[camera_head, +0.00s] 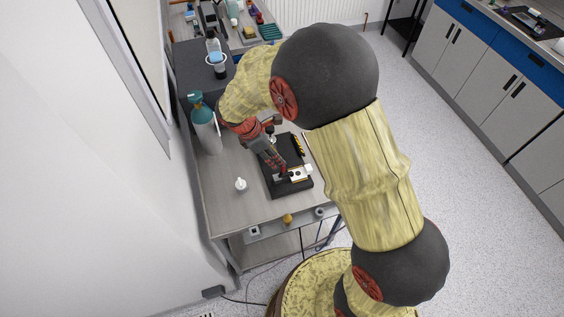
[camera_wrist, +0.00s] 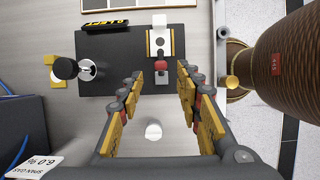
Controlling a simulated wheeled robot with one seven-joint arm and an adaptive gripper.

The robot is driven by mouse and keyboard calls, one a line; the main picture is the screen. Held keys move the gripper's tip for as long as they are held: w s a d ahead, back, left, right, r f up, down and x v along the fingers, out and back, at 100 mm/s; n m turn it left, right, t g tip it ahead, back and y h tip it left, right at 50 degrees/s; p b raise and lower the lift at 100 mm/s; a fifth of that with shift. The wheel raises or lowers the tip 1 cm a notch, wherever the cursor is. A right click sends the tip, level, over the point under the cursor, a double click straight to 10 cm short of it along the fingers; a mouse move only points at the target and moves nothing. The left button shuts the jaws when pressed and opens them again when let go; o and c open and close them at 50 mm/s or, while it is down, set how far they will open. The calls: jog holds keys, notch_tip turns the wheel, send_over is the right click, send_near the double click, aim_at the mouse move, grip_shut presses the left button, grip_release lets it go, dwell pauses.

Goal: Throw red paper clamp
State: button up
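My gripper (camera_wrist: 161,82) is open in the wrist view, its two yellow-padded fingers wide apart with no object held between them. A small red and grey clamp-like part (camera_wrist: 161,75) shows at the near end of a white and yellow block (camera_wrist: 160,43), between and beyond the fingertips. This may be the red paper clamp, but I cannot be sure. The block sits on a black base (camera_wrist: 120,55). In the head view my gripper (camera_head: 280,171) is low over this base (camera_head: 276,190), beside the white and yellow block (camera_head: 297,175).
A black and yellow item (camera_wrist: 107,27) lies on the base. A white bottle (camera_head: 240,184) stands on the bench (camera_head: 222,200) left of it. A teal-topped gas cylinder (camera_head: 206,125) and a dark box (camera_head: 192,68) stand farther back. Open floor lies to the right.

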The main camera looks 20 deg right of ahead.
jog(key=x, duration=0.7)
jog(key=shift+d+f+b, duration=0.15)
jog(key=shift+f+b, duration=0.2)
jog(key=shift+b, duration=0.05)
grip_shut()
dwell(0.6)
